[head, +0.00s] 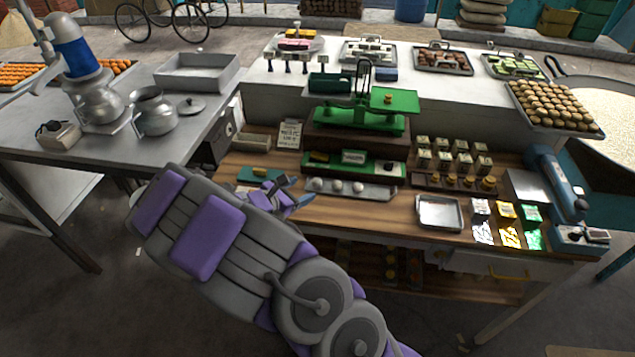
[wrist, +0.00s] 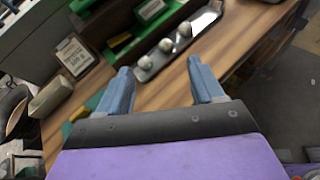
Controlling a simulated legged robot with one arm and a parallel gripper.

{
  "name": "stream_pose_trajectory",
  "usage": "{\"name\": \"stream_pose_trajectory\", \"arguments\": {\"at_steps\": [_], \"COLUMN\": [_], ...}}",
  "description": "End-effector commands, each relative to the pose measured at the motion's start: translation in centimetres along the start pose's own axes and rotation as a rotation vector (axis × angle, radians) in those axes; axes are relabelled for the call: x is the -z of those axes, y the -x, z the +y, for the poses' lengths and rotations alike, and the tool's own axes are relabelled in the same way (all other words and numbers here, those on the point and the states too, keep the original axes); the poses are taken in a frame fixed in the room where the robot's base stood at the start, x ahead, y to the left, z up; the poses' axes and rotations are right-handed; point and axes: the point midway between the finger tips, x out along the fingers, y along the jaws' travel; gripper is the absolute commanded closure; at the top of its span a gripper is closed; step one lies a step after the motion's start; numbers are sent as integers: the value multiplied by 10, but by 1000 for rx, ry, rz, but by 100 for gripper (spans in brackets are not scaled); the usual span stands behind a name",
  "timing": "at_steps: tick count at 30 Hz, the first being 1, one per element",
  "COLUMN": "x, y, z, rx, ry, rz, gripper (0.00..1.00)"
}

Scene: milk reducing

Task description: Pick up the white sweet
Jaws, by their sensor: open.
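Three round white balls, which look like white sweets (head: 337,186), sit in a row on a narrow steel tray (head: 378,193) on the wooden counter; the balls also show in the wrist view (wrist: 166,45). Other white pieces (head: 367,50) lie on a tray on the back shelf. I cannot tell which is meant. My gripper (head: 291,192) is over the counter, just left of the narrow tray. In the wrist view, my gripper (wrist: 158,68) has its blue fingers wide apart with nothing between them, and the balls lie beyond the fingertips.
A green balance scale (head: 360,118) stands behind the narrow tray. An empty square metal tray (head: 440,212), small jars and coloured packets (head: 507,210) are to the right. A green pad (head: 262,174) lies left, near my gripper. Bare wood shows in front of the narrow tray.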

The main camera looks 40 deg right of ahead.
Motion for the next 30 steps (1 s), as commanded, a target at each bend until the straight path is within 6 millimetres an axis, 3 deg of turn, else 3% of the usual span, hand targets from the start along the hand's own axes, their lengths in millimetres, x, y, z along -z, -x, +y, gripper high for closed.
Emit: {"name": "stream_pose_trajectory", "arguments": {"at_steps": [3, 9, 14, 24, 30], "x": [33, 58, 60, 62, 62], "y": [-1, -3, -28, -98, -118], "z": [16, 27, 29, 36, 40], "rx": [-65, -114, -113, -111, -114], "ry": [123, 213, 218, 213, 215], "rz": [11, 19, 22, 27, 19], "gripper": [33, 33, 33, 33, 33]}}
